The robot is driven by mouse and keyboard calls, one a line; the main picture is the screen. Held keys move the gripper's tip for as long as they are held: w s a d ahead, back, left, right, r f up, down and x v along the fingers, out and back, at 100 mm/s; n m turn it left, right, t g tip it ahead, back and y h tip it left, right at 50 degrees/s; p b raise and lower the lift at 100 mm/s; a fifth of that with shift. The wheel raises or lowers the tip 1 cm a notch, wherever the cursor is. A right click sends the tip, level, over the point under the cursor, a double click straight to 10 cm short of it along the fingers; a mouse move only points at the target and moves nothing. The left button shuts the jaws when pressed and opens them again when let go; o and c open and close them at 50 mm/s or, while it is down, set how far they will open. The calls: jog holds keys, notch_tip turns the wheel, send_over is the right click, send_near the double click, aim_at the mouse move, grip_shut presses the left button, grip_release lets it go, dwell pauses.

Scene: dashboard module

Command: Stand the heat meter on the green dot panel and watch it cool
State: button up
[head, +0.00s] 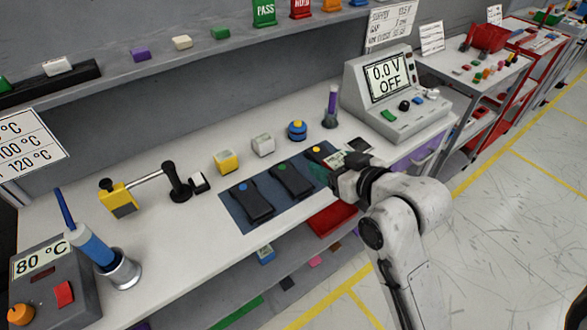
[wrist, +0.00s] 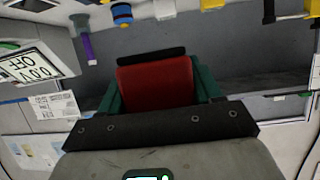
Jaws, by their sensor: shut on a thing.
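The green dot panel (head: 294,182) is the middle of several dark panels lying on a blue mat, and its top looks bare. My gripper (head: 330,168) is at the right end of the mat, over or beside the yellow-dot panel (head: 315,151). In the wrist view its green fingers (wrist: 158,92) are shut on a red block with a black end (wrist: 155,82), which seems to be the heat meter. In the head view the held thing is mostly hidden by my gripper, and its exact height above the mat cannot be told.
Left of the green dot panel lies the blue-dot panel (head: 253,201). Behind the mat stand a yellow block (head: 226,162), a white block (head: 263,145), a blue-yellow knob (head: 297,130) and a purple tube (head: 331,106). A grey voltage console (head: 392,95) reads "0.0 V OFF".

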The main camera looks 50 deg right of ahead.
jog(key=shift+w+a+r, duration=0.1)
jog(key=shift+a+r, duration=0.15)
jog(key=shift+a, duration=0.25)
jog(key=shift+w+a+f+b, duration=0.1)
jog(key=shift+w+f+b, duration=0.05)
jog(key=shift+b, duration=0.25)
jog(key=w+f+b, duration=0.1)
jog(key=w+b, duration=0.1)
jog(key=b, duration=0.2)
jog(key=p, duration=0.2)
send_over(290, 176)
jog(key=f, duration=0.8)
jog(key=shift+s, duration=0.3)
jog(key=shift+w+f, duration=0.15)
jog(key=shift+f, duration=0.75)
jog(key=shift+w+f, duration=0.1)
jog(key=shift+f, duration=0.8)
jog(key=shift+f, duration=0.1)
jog(key=o, duration=1.1)
jog(key=shift+o, duration=0.2)
